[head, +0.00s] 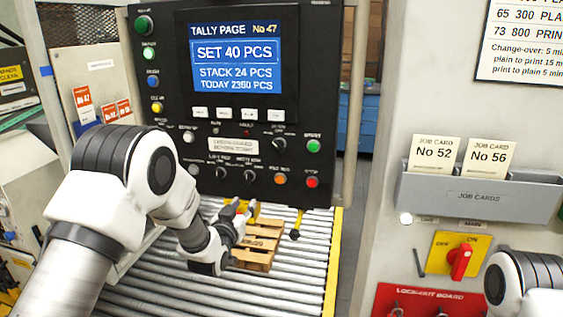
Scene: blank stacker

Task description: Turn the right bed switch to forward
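The black control panel (320,120) stands behind the roller bed. Low on it are two small dark rotary switches side by side, a left one (221,172) and a right one (249,175). Their labels are too small to read surely, and I cannot tell which positions they point to. My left gripper (237,210) is below these switches, in front of the panel's lower edge and above the rollers. Its fingers look apart, with nothing seen between them, and it is not touching the switches. My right gripper is out of view; only part of my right arm shows at the lower right.
A small wooden pallet (258,245) lies on the rollers (180,280) by my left gripper. An orange button (280,179) and a red button (312,182) sit right of the switches. A red main switch (460,262) and a job card holder (480,195) are on the right wall.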

